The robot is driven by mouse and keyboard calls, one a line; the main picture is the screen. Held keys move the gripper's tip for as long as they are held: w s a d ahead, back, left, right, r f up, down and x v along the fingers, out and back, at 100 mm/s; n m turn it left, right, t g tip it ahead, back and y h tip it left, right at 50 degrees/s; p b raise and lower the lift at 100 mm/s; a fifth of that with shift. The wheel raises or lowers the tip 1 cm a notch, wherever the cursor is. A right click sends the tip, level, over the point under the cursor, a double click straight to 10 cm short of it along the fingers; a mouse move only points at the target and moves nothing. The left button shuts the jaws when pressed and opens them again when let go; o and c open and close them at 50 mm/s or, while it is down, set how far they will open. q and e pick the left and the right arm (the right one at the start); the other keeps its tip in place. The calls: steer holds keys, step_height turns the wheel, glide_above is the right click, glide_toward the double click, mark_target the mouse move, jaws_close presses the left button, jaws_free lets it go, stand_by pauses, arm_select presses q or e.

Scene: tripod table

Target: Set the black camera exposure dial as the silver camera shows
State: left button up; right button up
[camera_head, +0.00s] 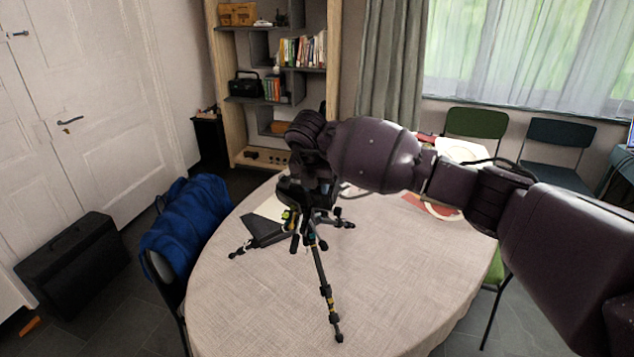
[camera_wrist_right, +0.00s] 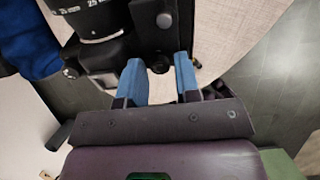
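The black camera (camera_wrist_right: 118,48) fills the top of the right wrist view, with its numbered lens (camera_wrist_right: 92,16) at the upper left. A silver-topped knob (camera_wrist_right: 165,20) sits on its edge. A small dark round dial (camera_wrist_right: 160,64) shows between the fingertips of my right gripper (camera_wrist_right: 161,68). The two blue fingers are apart, one on each side of it; I cannot tell whether they touch it. In the head view my right arm reaches in from the right, and its hand hides most of the camera atop the tripod (camera_head: 323,275). I cannot make out the silver camera. My left gripper is not in view.
The tripod stands on a round cloth-covered table (camera_head: 250,315). A dark flat item (camera_head: 268,230) and papers lie by its legs. A blue jacket (camera_head: 188,225) hangs on a chair at the left. The front of the table is clear.

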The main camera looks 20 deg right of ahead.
jaws_close()
steer(key=shift+f+n+b, duration=0.15)
steer(key=shift+n+b, duration=0.65)
steer(key=shift+n, duration=0.6)
jaws_free()
steer(key=shift+r, duration=0.2)
